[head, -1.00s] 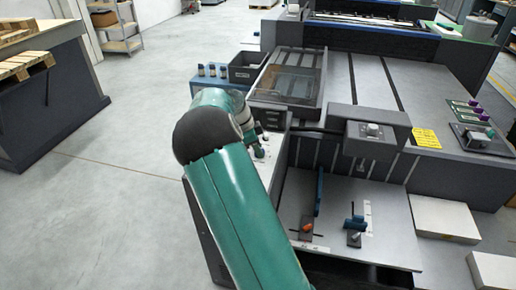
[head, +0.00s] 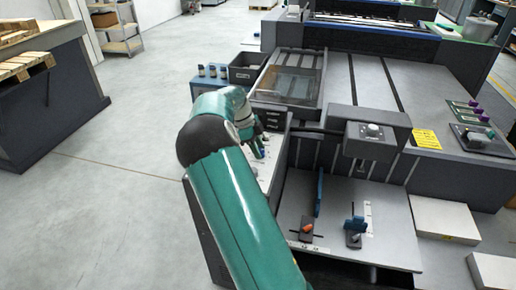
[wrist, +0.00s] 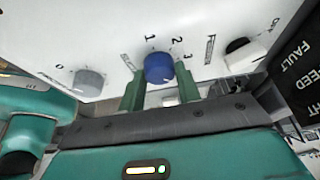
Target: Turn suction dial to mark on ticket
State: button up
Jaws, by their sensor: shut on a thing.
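In the wrist view, a blue dial (wrist: 157,63) sits on a white panel with the numbers 1, 2 and 3 printed around it. My gripper (wrist: 159,74) has one green finger at each side of the dial and is shut on it. The dial has a small light pointer mark, but which number it points to is hard to tell. A yellow paper (head: 427,139), likely the ticket, lies on the machine's right side in the head view; its writing is too small to read. In the head view my own arm hides most of the panel.
A grey knob (wrist: 89,83) stands left of the dial, and a black-and-white switch (wrist: 243,55) stands to the right. A dark label plate reading FAULT (wrist: 297,65) borders the panel's right. A grey cover block (head: 370,135) with a knob rises right of my arm.

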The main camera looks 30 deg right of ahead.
jog(key=shift+f, duration=0.1)
jog(key=o, duration=1)
jog(key=shift+c, duration=0.2)
jog(key=v, duration=1.3)
jog(key=shift+r, duration=0.4)
jog(key=shift+a, duration=0.1)
